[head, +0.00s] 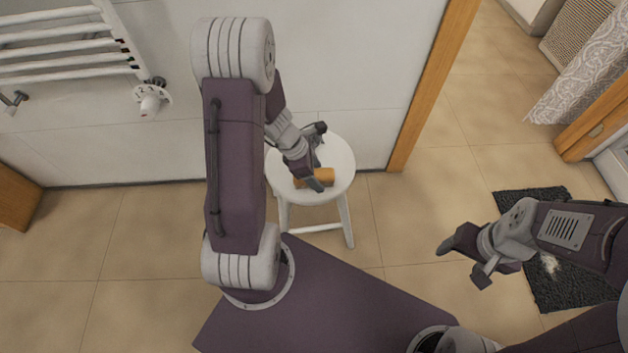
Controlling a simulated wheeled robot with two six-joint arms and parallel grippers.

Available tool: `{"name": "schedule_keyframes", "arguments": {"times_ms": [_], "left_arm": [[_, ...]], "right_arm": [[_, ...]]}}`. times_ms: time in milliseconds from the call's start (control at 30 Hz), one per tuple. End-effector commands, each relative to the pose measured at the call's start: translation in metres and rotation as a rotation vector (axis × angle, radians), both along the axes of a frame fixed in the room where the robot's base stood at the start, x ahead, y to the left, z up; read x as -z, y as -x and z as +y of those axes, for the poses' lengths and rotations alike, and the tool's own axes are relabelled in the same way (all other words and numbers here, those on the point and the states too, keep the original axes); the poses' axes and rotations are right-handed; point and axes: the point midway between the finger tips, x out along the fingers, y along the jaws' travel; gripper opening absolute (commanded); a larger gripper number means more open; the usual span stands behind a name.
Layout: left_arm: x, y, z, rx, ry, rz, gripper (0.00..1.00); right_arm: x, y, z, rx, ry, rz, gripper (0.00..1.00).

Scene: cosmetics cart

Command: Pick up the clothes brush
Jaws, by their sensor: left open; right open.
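A clothes brush with an orange-brown wooden body (325,177) lies on the round white stool (341,160). My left gripper (319,158) is open over the stool, with its fingers around or just above the brush; part of the brush is hidden behind a finger. I cannot tell whether the fingers touch it. My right gripper (462,260) is open and empty, above the floor to the right of the stool.
The stool stands close to a white wall with a wooden door frame (432,85) on its right. A white towel radiator (70,45) hangs at the upper left. A dark mat (565,292) lies under my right arm. The tiled floor between stool and mat is clear.

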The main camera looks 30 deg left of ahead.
Motion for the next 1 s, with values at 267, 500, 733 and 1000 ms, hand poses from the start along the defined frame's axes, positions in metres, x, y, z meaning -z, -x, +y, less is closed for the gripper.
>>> {"name": "schedule_keyframes", "arguments": {"times_ms": [267,500,733,1000], "left_arm": [[0.0005,0.0002,0.0003,0.000,0.000,0.000,0.66],[0.0041,0.0002,0.0003,0.001,0.000,0.000,0.66],[0.0038,0.0002,0.0003,0.001,0.000,0.000,0.66],[0.0038,0.0002,0.0003,0.000,0.000,0.000,0.00]], "right_arm": [[0.0002,-0.0001,0.0000,0.000,0.000,0.000,0.69],[0.0029,-0.0001,0.0001,0.000,0.000,0.000,0.69],[0.0027,-0.0001,0.0001,0.000,0.000,0.000,0.69],[0.0027,-0.0001,0.0001,0.000,0.000,0.000,0.69]]}}
